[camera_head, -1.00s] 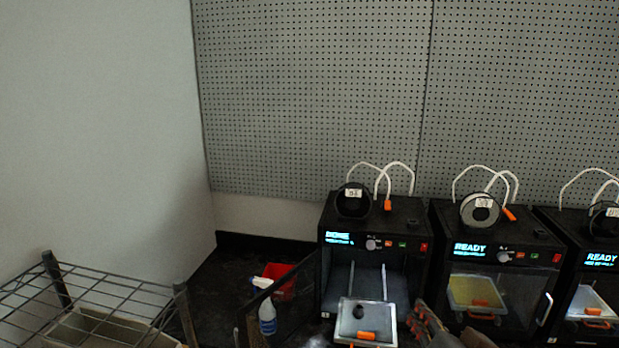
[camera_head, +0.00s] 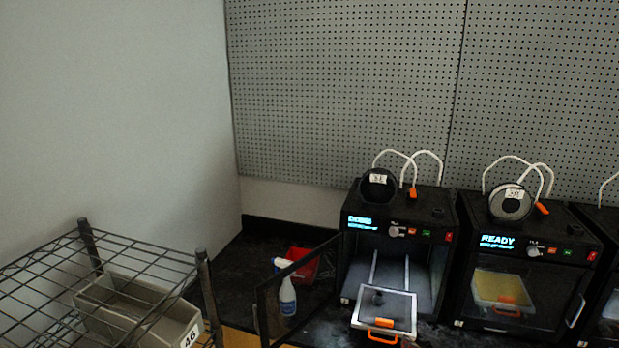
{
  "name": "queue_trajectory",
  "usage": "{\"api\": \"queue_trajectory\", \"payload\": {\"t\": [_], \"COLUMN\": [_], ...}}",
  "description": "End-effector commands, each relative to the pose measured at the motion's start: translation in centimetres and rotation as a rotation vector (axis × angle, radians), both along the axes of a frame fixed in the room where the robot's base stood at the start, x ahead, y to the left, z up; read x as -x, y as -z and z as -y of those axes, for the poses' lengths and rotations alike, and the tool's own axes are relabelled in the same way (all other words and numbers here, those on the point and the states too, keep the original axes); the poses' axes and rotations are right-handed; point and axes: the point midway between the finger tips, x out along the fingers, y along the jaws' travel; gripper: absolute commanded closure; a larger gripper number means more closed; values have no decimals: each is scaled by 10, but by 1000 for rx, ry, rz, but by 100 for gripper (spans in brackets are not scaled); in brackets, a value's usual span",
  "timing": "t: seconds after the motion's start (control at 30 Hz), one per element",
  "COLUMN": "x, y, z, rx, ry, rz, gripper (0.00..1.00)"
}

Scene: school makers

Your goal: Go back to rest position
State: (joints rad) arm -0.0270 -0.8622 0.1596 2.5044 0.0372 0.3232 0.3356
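My gripper is not in view in the head view now. The left 3D printer (camera_head: 432,214) has its door (camera_head: 290,292) swung open to the left, and its display is lit. Its build plate (camera_head: 372,318) with an orange handle (camera_head: 383,337) sits pulled out toward the front. A small dark object (camera_head: 378,298) lies on that plate.
A second printer (camera_head: 528,250) reading READY stands to the right with its door shut. A spray bottle (camera_head: 287,296) and a red bin (camera_head: 304,264) stand behind the open door. A wire rack (camera_head: 140,247) with a grey bin (camera_head: 112,322) is at lower left.

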Motion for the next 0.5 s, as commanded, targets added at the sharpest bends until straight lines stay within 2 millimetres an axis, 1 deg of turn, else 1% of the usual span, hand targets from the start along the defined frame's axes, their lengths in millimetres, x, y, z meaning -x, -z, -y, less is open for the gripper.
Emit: {"api": "queue_trajectory", "payload": {"t": [0.1,0.27,0.3,0.37,0.47,0.5], "x": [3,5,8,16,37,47], "y": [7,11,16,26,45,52], "z": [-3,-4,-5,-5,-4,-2], "rx": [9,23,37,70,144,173], "ry": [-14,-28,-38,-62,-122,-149], "rz": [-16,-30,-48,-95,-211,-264], "gripper": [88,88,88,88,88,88]}}
